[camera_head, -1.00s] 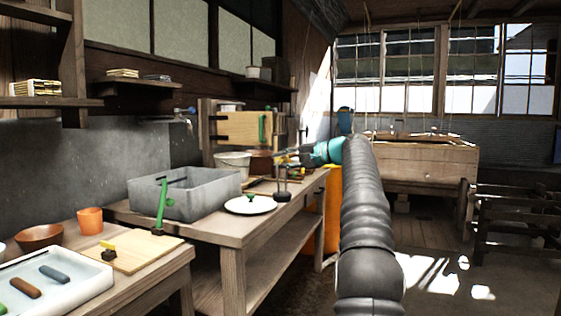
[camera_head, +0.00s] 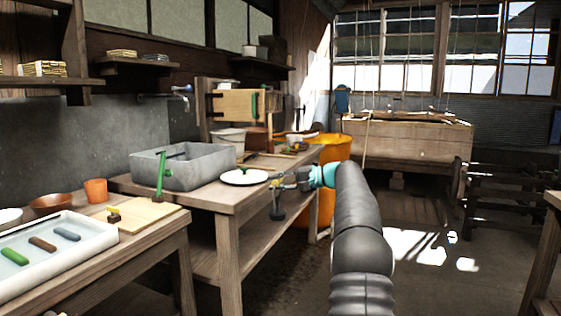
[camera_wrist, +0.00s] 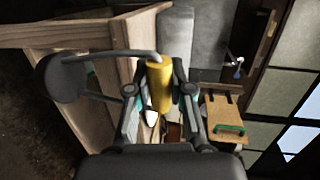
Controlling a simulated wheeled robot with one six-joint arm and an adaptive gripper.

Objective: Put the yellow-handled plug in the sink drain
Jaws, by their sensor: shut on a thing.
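My gripper (camera_head: 292,180) is shut on the yellow-handled plug. In the wrist view the plug's yellow handle (camera_wrist: 159,88) lies between the fingers, and a bent grey rod leads to its dark round disc (camera_wrist: 70,78). In the head view the disc (camera_head: 278,212) hangs below my gripper, in front of the middle bench's right side, below its top. The grey sink basin (camera_head: 190,178) stands on that bench, left of my gripper and apart from it. Its drain is hidden behind the front wall.
A white plate (camera_head: 236,180) with a green knob lies between sink and gripper. A green-handled tool (camera_head: 159,175) stands before the sink. An orange bin (camera_head: 331,150) stands behind the bench's right end.

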